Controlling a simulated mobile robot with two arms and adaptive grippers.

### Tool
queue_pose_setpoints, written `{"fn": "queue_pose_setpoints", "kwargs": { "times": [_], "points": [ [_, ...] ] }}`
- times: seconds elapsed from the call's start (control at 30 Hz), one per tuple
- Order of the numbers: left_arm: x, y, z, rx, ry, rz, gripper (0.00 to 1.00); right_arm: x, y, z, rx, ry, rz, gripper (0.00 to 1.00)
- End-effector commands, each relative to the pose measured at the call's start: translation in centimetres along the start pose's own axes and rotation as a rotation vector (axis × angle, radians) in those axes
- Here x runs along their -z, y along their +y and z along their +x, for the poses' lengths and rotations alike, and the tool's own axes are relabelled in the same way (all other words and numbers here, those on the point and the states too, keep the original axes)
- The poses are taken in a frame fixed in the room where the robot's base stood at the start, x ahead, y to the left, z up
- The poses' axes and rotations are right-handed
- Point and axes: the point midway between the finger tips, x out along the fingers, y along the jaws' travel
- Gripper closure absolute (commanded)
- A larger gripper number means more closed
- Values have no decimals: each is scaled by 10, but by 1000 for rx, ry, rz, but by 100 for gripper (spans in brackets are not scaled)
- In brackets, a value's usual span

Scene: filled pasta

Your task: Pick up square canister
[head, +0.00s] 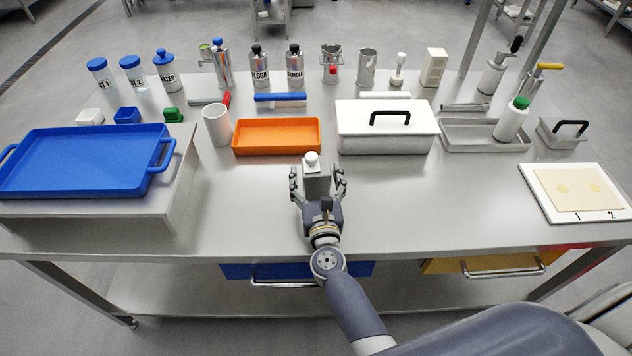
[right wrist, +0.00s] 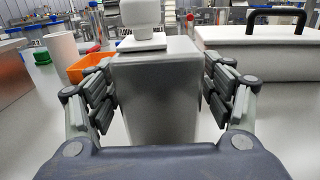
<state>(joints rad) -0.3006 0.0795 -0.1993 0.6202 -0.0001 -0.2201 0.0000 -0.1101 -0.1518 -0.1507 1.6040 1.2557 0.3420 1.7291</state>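The square canister (head: 316,181) is a grey metal box with a white knobbed lid. It stands upright near the front middle of the table, and in the right wrist view (right wrist: 157,95) it fills the centre. My right gripper (head: 318,180) is open, with one finger on each side of the canister. Narrow gaps show between the fingers and its walls. The canister's lower part is hidden behind my gripper in the head view. My left gripper is in neither view.
An orange tray (head: 277,151) and a white lidded box (head: 386,146) stand just behind the canister. A white cup (head: 217,125) is at the back left. A blue tray (head: 85,185) rests on a raised stand at left. The table around the canister's sides is clear.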

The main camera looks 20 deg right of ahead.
Motion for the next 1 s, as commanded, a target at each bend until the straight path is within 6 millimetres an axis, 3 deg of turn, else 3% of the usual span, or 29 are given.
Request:
{"fn": "queue_pose_setpoints", "kwargs": {
  "times": [0.03, 0.2, 0.63, 1.0],
  "points": [
    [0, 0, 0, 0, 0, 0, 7, 0, 0, 0, 0, 0, 0, 44],
    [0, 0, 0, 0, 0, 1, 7, 0, 0, 0, 0, 0, -1, 80],
    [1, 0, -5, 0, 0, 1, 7, -7, 0, 0, 1, -3, 0, 79],
    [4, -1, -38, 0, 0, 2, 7, -46, 0, 0, 2, -3, 3, 79]
  ]
}}
